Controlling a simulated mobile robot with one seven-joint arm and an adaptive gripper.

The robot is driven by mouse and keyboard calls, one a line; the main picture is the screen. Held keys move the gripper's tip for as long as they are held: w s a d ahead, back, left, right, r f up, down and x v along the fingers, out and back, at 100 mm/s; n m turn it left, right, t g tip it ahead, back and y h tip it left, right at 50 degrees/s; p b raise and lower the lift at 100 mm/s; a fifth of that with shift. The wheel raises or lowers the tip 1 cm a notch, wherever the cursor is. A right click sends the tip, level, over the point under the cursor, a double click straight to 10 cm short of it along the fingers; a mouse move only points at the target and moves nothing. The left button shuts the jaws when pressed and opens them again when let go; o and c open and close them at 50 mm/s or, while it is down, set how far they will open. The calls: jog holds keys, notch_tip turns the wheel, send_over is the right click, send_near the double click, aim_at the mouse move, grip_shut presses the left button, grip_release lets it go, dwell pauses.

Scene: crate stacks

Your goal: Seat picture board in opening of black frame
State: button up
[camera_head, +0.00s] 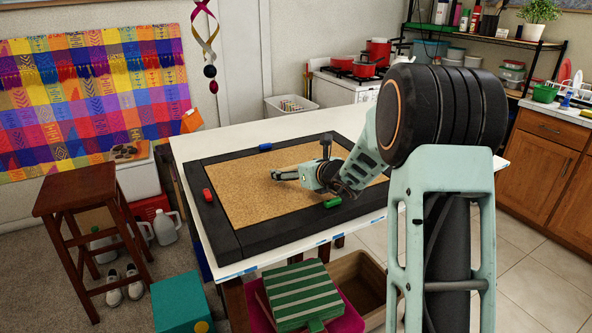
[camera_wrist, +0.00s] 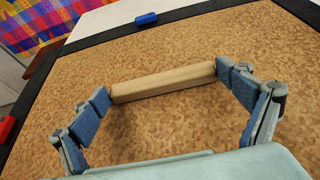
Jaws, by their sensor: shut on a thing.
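The black frame (camera_head: 222,222) lies flat on the white table and also borders the wrist view (camera_wrist: 98,34). The tan, cork-like board (camera_head: 257,207) lies within its opening; in the wrist view the board (camera_wrist: 190,125) fills most of the picture. A pale wooden bar (camera_wrist: 162,82) lies across the board's face, seemingly its handle. My gripper (camera_head: 284,175) is low over the board, with its two fingers closed on the ends of the bar. My arm hides the board's right part. I cannot tell whether the board sits flush in the frame.
Red (camera_head: 208,195), blue (camera_head: 265,147) and green (camera_head: 332,203) blocks rest on the frame's sides. The white table (camera_head: 215,148) has bare space behind the frame. A wooden stool (camera_head: 80,190) stands left. A green-striped item (camera_head: 300,296) and an open box (camera_head: 358,275) are below the front edge.

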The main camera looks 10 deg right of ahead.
dwell(0.3)
jog(key=o, duration=1.4)
jog(key=shift+r, duration=0.2)
jog(key=v, duration=1.2)
jog(key=shift+s+f, duration=0.1)
